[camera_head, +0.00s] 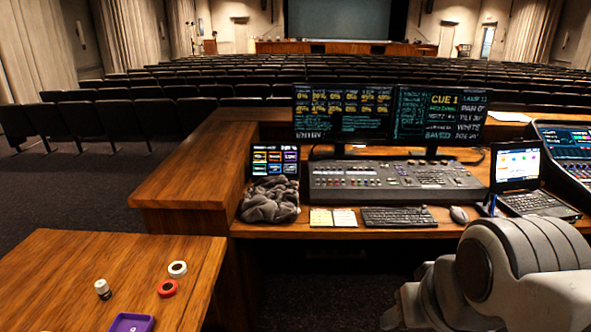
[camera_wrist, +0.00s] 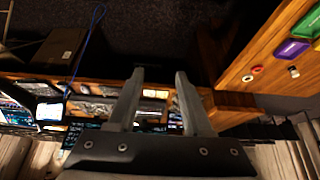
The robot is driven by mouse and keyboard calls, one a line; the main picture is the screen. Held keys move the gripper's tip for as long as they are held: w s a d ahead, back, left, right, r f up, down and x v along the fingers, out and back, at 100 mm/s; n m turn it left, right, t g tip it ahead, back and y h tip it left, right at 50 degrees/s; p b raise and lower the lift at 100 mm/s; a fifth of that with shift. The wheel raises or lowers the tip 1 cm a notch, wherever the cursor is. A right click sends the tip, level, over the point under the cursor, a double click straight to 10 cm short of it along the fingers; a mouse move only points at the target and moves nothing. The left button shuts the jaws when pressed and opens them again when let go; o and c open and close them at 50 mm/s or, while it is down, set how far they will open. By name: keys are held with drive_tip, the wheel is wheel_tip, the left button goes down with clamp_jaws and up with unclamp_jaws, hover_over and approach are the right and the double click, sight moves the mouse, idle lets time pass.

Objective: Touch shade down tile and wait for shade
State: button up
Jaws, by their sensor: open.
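A small touch panel (camera_head: 274,161) with rows of coloured tiles stands on the left of the desk in the head view. Its tile labels are too small to read, so I cannot tell which one is shade down. A crumpled grey cloth (camera_head: 270,199) lies in front of the panel and overlaps its lower part. My gripper (camera_wrist: 160,74) is open and empty in the wrist view, its two fingers apart over the desk area. It touches no tile that I can see. In the head view my arm fills the lower right, and the fingers are not clearly visible.
The mixing console (camera_head: 395,180), keyboard (camera_head: 398,217), mouse (camera_head: 459,215) and two monitors (camera_head: 343,113) fill the desk. A side table (camera_head: 90,265) holds a white ring (camera_head: 177,269), red ring (camera_head: 167,288) and purple tray (camera_head: 131,323).

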idle(0.4)
clamp_jaws()
idle(1.6)
